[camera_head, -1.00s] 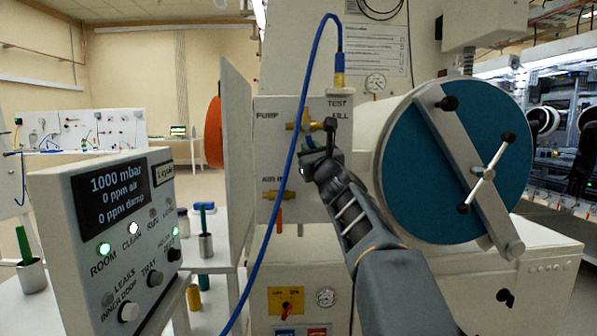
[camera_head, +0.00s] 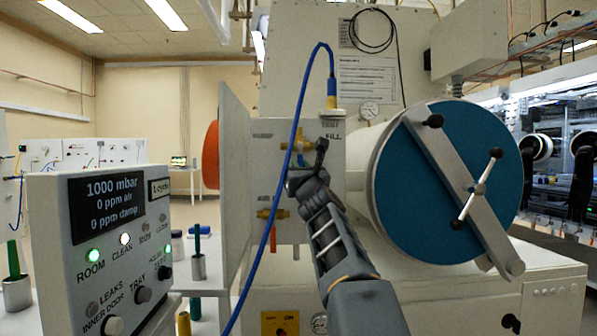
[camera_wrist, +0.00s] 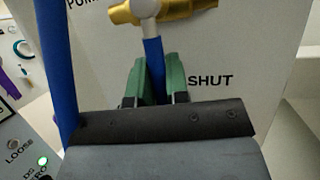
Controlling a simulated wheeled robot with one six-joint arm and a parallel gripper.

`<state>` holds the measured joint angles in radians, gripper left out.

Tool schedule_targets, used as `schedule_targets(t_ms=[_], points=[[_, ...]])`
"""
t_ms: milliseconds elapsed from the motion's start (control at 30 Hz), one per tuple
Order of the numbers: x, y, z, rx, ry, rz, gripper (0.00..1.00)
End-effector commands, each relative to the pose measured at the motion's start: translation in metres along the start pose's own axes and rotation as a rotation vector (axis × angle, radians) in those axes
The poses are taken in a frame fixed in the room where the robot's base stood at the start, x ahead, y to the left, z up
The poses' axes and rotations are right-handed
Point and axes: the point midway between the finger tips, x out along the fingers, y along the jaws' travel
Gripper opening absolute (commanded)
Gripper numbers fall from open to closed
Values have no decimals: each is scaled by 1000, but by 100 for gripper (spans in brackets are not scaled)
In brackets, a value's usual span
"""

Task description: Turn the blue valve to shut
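The blue valve has a brass body (camera_wrist: 165,10) at the top of the wrist view. Its blue handle (camera_wrist: 154,68) hangs down from a pale hub, left of the word SHUT on the white panel. My gripper (camera_wrist: 154,80) has green finger pads close against both sides of this handle, and looks shut on it. The handle's lower end is hidden by my gripper's body. In the head view, my gripper (camera_head: 308,178) is at the panel, just below the upper brass valve (camera_head: 294,146).
A blue hose (camera_head: 286,185) hangs down just left of my arm. A large round blue door (camera_head: 440,190) with a crossbar and handle stands to the right. A white open door panel (camera_head: 235,160) is to the left. A control box (camera_head: 110,240) stands at the front left.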

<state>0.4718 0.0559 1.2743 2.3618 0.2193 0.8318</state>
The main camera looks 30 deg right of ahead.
Motion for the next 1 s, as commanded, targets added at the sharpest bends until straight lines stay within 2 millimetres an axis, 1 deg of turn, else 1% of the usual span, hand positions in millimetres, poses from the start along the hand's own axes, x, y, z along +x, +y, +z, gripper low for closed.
schedule_targets(t_ms=[33, 267, 467, 567, 667, 1000], points=[[0, 0, -1, 1, 2, -2, 19], [0, 1, 0, 1, 1, 1, 41], [0, 1, 0, 1, 0, 2, 41], [-4, 1, 0, 1, -1, 2, 41], [-16, 1, -1, 1, -2, 2, 41], [-84, 0, -1, 0, -1, 0, 41]])
